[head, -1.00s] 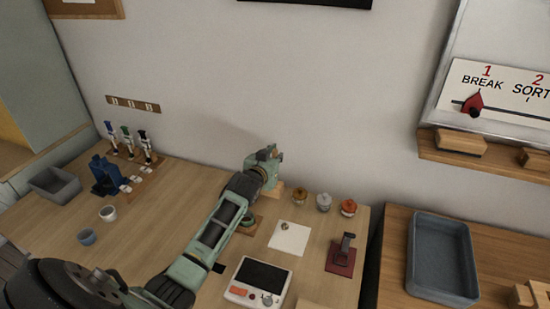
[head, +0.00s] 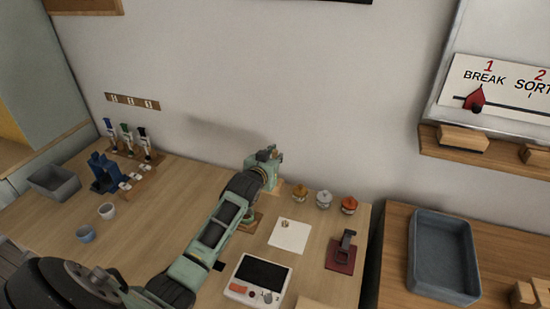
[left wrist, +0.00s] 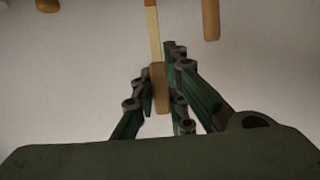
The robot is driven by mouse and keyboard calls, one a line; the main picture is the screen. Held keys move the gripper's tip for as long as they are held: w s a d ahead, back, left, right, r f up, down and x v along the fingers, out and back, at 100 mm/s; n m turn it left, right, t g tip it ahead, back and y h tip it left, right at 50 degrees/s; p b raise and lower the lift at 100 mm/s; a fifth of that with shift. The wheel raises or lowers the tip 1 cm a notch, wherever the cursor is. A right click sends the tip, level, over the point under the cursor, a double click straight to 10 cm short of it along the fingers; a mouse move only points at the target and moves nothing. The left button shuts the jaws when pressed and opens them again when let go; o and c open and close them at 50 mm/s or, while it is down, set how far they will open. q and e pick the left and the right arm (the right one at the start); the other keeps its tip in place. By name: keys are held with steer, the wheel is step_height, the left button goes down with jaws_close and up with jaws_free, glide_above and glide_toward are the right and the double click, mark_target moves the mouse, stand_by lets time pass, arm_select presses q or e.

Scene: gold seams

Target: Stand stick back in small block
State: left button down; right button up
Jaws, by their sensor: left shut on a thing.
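My left gripper (head: 272,154) is raised above the back of the wooden table, in front of the wall. In the left wrist view the gripper (left wrist: 158,95) is shut on a slim wooden stick (left wrist: 153,35). The stick has a broader brown part between the fingers, a pale shaft and an orange-brown end at the top edge. In the head view the stick cannot be made out. A small wooden block (head: 277,190) shows partly behind my left arm at the table's back edge; whether it has a hole cannot be told. My right gripper is out of view.
A white sheet (head: 290,235), a device with a dark screen (head: 262,274) and a dark red stand (head: 341,255) lie in front. A grey tray (head: 443,256) is on the right table. Cups (head: 106,211) stand left.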

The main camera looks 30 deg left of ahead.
arm_select(q)
steer(key=shift+f, duration=0.2)
stand_by(0.3)
steer(key=shift+f, duration=0.1)
stand_by(0.4)
steer(key=shift+f+b, duration=0.65)
steer(key=shift+f, duration=0.5)
stand_by(0.4)
steer(key=shift+f+b, duration=0.6)
steer(key=shift+f, duration=0.45)
stand_by(0.3)
steer(key=shift+f, duration=0.2)
stand_by(0.7)
steer(key=c, duration=1.7)
jaws_free()
